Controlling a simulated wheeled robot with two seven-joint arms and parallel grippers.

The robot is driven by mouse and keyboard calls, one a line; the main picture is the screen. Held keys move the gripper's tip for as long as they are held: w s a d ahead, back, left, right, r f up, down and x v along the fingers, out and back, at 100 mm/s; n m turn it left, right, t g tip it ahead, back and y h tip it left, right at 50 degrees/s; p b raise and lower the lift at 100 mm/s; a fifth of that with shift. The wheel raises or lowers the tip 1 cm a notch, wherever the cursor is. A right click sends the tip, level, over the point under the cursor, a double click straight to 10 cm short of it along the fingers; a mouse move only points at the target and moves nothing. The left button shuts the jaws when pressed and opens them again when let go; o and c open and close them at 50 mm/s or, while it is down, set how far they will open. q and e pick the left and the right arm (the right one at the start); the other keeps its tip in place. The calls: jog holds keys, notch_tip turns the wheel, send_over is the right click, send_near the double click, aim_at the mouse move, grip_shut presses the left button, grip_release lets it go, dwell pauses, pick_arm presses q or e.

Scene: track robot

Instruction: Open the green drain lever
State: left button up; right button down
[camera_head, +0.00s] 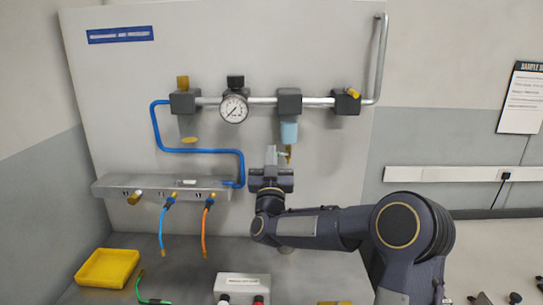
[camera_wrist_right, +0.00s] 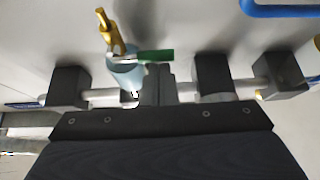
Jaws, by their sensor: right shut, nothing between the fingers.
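The green drain lever (camera_wrist_right: 155,56) sticks out sideways below a pale blue filter bowl (camera_head: 289,132), beside the brass drain fitting (camera_head: 289,151). In the right wrist view the brass fitting (camera_wrist_right: 111,32) and the bowl (camera_wrist_right: 124,76) stand left of my fingers. My right gripper (camera_head: 271,155) is shut and empty, pointing up just left of the drain in the head view. In the right wrist view its fingertips (camera_wrist_right: 159,72) are close to the lever; whether they touch it I cannot tell. The lever is tiny in the head view. My left gripper is not in view.
A metal pipe with a pressure gauge (camera_head: 234,108) and dark valve blocks runs along the panel (camera_head: 330,50). A blue tube (camera_head: 200,151) leads down to a metal manifold (camera_head: 110,187) with hanging hoses. A yellow tray (camera_head: 107,268) and a button box (camera_head: 242,282) are on the bench.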

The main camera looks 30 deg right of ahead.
jog(key=shift+f+n+t+y+b, duration=0.2)
jog(key=shift+n+t+y+b, duration=0.1)
jog(key=shift+n+b, duration=0.25)
jog(key=shift+n, duration=0.25)
